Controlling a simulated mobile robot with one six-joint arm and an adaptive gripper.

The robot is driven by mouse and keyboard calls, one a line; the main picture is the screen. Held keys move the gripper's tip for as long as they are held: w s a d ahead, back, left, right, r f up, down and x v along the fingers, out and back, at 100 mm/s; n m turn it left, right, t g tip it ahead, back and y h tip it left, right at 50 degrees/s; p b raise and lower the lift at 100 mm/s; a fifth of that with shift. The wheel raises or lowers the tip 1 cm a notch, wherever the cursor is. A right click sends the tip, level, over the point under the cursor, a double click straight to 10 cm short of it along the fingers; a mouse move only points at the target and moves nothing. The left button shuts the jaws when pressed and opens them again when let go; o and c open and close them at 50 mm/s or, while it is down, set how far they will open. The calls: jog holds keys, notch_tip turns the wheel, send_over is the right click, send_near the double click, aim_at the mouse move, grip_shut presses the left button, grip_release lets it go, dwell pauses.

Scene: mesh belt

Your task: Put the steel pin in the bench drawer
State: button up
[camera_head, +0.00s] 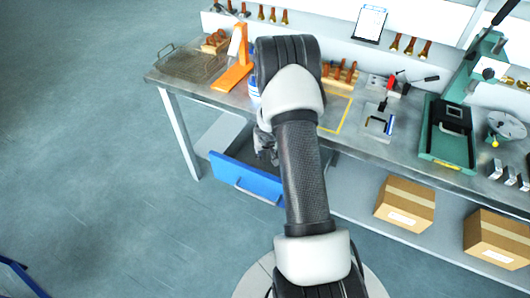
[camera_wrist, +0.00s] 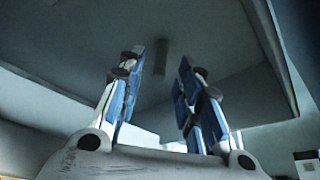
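The bench drawer (camera_head: 247,179) is pulled out under the bench, with its blue front facing the floor side. My gripper (camera_head: 266,148) is at the drawer opening, partly hidden by my arm in the head view. In the wrist view my gripper (camera_wrist: 162,75) has its two blue-padded fingers apart, with nothing held between them. A small grey bar, which looks like the steel pin (camera_wrist: 161,57), shows beyond the fingertips against the drawer's grey inside (camera_wrist: 225,60). It appears apart from both fingers. The pin cannot be made out in the head view.
The bench top (camera_head: 340,125) above carries a wire tray (camera_head: 190,65), an orange stand (camera_head: 236,65), and a green press (camera_head: 447,130). Cardboard boxes (camera_head: 405,203) sit on the lower shelf to the right. The floor left of the drawer is clear.

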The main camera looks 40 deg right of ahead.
jog(key=s+a+r+n+p, duration=0.1)
jog(key=s+a+r, duration=0.3)
jog(key=r, duration=0.7)
jog(key=s+a+r+n+h+p, duration=0.1)
jog(key=s+a+r, duration=0.1)
jog(key=a+r, duration=0.65)
jog(key=s+a+r+p, duration=0.1)
jog(key=s+a+r, duration=0.1)
jog(key=r, duration=1.1)
jog(key=s+a+r+n+t+y, duration=0.1)
jog(key=s+a+r+n+y, duration=0.2)
jog(key=s+a+r, duration=0.4)
jog(key=s+a+n, duration=0.1)
jog(key=s+a, duration=0.8)
jog(key=s, duration=0.2)
jog(key=shift+a+n, duration=0.25)
jog(key=shift+n, duration=0.15)
jog(key=shift+s+d, duration=0.1)
jog(key=shift+d, duration=0.05)
